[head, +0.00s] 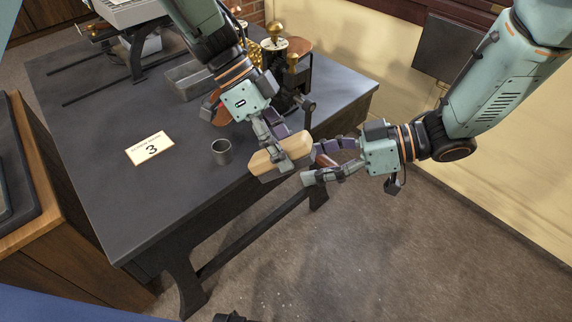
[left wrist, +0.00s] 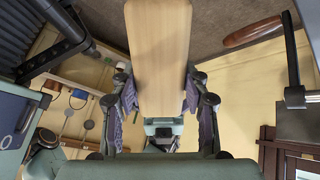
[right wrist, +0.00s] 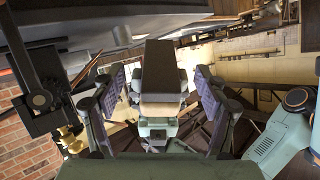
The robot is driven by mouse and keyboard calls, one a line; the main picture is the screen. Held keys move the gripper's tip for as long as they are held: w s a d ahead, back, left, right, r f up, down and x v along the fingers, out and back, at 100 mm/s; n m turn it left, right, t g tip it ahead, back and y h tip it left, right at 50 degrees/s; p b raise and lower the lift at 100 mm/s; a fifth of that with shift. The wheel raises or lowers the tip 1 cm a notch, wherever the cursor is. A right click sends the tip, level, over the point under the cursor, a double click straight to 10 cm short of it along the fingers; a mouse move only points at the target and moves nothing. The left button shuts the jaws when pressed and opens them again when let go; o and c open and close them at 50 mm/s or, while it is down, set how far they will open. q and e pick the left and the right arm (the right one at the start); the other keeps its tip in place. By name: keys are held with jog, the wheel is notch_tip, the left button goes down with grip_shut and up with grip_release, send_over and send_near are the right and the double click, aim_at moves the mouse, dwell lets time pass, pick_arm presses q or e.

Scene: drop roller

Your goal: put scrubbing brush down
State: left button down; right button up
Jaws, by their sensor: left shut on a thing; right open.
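The scrubbing brush (head: 281,152) is a pale tan block, held in the air near the front right edge of the dark table (head: 190,200). My left gripper (head: 275,135) is shut on it from above. In the left wrist view the brush (left wrist: 158,55) lies between the fingers and stretches away from the palm. My right gripper (head: 312,162) is open, close to the right end of the brush. In the right wrist view the brush (right wrist: 160,108) shows between the spread fingers; I cannot tell whether they touch it.
A small grey cup (head: 221,152) and a card marked 3 (head: 150,148) are on the table. A metal tray (head: 188,80) and a machine with brass knobs (head: 274,31) stand farther back. A brown handle (left wrist: 252,32) shows in the left wrist view. The table's front left is clear.

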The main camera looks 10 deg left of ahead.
jog(key=x, duration=0.7)
pick_arm(q)
jog(key=shift+d, duration=0.1)
pick_arm(e)
jog(key=shift+c, duration=0.5)
jog(key=c, duration=1.2)
pick_arm(q)
jog(key=c, duration=0.6)
grip_release()
